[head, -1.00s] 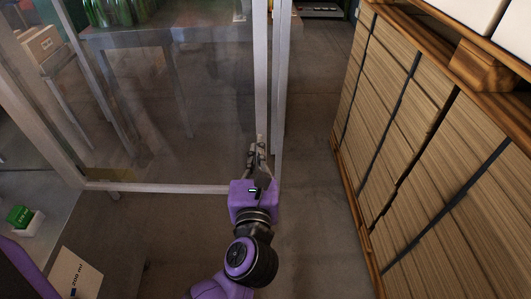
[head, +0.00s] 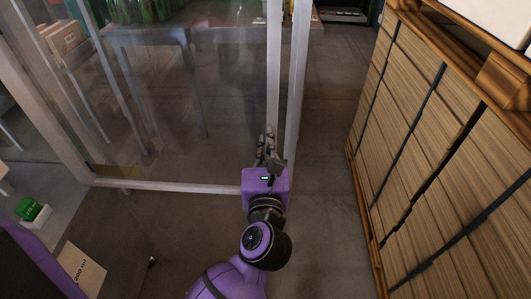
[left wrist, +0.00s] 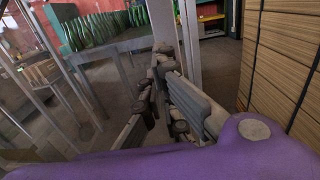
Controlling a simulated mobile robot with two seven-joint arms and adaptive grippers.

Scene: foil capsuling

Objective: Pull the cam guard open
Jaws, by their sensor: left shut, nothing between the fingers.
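The cam guard is a clear panel (head: 190,100) in a pale metal frame, in the left and middle of the head view. Its bottom rail (head: 165,186) runs to my left gripper. Two pale uprights, a nearer one (head: 273,70) and another (head: 297,80) to its right, stand above the gripper. My left gripper (head: 268,152) is at the foot of the nearer upright, fingers shut and empty. In the left wrist view the fingers (left wrist: 170,95) lie in front of the pale upright (left wrist: 188,35). Whether they touch it I cannot tell. My right gripper is not in view.
A tall strapped stack of cardboard (head: 440,150) on wooden pallets stands close on the right. Behind the panel is a table (head: 150,33) with green bottles (left wrist: 95,32). A small green-and-white box (head: 32,210) is at the left. Floor (head: 325,190) is clear between guard and stack.

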